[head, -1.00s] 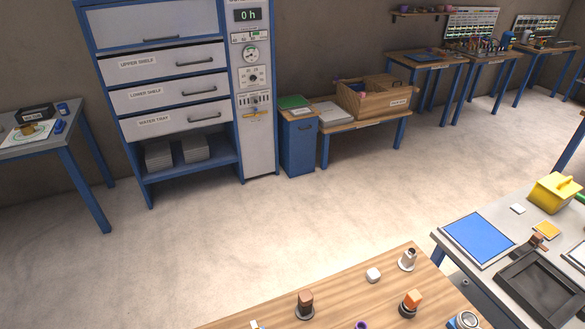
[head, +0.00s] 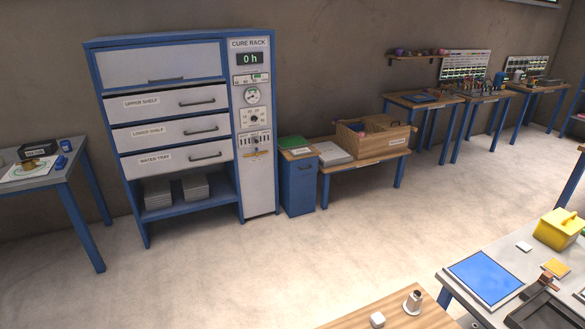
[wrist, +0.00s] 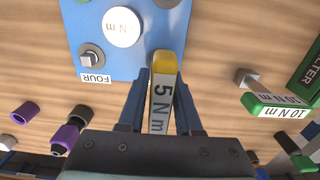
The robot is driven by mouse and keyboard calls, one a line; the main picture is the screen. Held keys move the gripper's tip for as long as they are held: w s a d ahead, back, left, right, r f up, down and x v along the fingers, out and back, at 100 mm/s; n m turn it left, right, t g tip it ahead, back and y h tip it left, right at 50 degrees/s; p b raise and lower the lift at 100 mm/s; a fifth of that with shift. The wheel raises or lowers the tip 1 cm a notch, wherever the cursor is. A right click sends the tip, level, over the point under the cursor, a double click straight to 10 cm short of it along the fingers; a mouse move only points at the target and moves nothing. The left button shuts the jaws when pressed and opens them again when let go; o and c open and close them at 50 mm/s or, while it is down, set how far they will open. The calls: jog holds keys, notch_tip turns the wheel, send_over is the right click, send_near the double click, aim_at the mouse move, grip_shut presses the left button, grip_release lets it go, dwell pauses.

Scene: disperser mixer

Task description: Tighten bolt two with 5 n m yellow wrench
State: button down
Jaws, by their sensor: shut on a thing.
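In the wrist view my gripper (wrist: 160,95) is shut on the yellow wrench (wrist: 165,62), whose pale side reads "5 N m". The wrench lies over the lower edge of a blue plate (wrist: 130,62). A grey bolt (wrist: 91,58) on a dark washer sits on the plate above a label reading "FOUR" (wrist: 95,77). A round white disc (wrist: 122,27) with "N m" lettering is on the plate beside the wrench. No label reading "TWO" is visible. The gripper and wrench are out of the head view.
A green wrench marked "10 N m" (wrist: 275,106) lies right of my gripper. Purple sockets (wrist: 66,137) lie on the left. The head view shows the wooden table's corner (head: 385,313), a grey table with a blue mat (head: 485,278), and a cure rack (head: 180,130) beyond open floor.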

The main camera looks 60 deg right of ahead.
jog(key=shift+f, duration=0.3)
jog(key=c, duration=0.5)
grip_release()
notch_tip(320, 180, up, 13)
jog(key=shift+b, duration=0.4)
